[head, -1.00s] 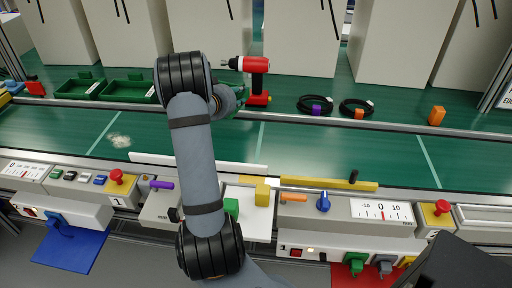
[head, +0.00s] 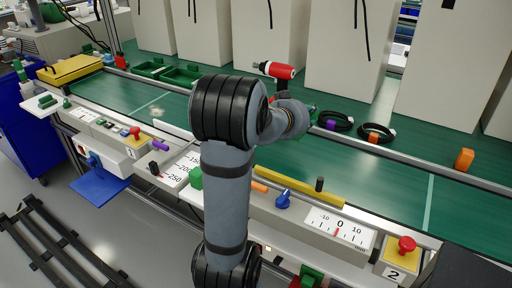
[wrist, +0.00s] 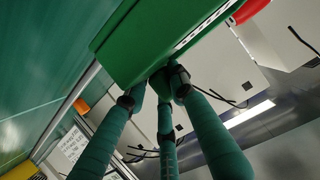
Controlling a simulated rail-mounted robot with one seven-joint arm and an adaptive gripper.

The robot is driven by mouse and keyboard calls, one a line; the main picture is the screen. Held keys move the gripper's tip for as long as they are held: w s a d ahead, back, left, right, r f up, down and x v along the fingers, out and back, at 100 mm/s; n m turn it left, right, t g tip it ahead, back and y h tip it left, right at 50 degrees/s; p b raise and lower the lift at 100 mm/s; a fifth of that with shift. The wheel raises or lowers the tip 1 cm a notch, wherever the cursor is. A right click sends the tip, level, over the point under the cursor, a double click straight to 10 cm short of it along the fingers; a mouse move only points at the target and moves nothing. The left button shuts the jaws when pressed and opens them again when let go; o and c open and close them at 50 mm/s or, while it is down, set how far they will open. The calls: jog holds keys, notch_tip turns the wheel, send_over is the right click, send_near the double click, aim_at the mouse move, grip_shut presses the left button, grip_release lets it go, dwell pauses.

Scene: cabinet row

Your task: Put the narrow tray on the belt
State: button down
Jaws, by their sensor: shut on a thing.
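In the wrist view my gripper (wrist: 168,82) has its teal fingers closed on a green tray (wrist: 150,38). I take this as the narrow tray; its full shape is cut off by the picture edge. In the head view my wrist hides the gripper and the held tray. The green belt (head: 385,172) runs across the head view, between the front control panels and the back shelf. My arm stands across its middle and hides part of it.
Two green trays (head: 150,67) (head: 182,76) sit on the back shelf. A red driver (head: 276,70) and black cable coils (head: 335,121) lie beyond my arm. A yellow bar (head: 300,186) lies along the front edge. The belt's right stretch looks clear.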

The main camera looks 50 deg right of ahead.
jog(key=shift+n+t, duration=0.3)
jog(key=w+f, duration=0.2)
jog(key=w, duration=0.1)
jog(key=shift+a+f, duration=0.25)
jog(key=shift+f, duration=0.15)
jog(key=w+d+f, duration=0.1)
jog(key=w+f, duration=0.2)
jog(key=w+d+f, duration=0.1)
jog(key=w+f, duration=0.2)
jog(key=w+d+f+b, duration=0.1)
jog(key=w+f, duration=0.2)
jog(key=f, duration=0.1)
jog(key=shift+w+f, duration=0.1)
jog(key=shift+w, duration=0.25)
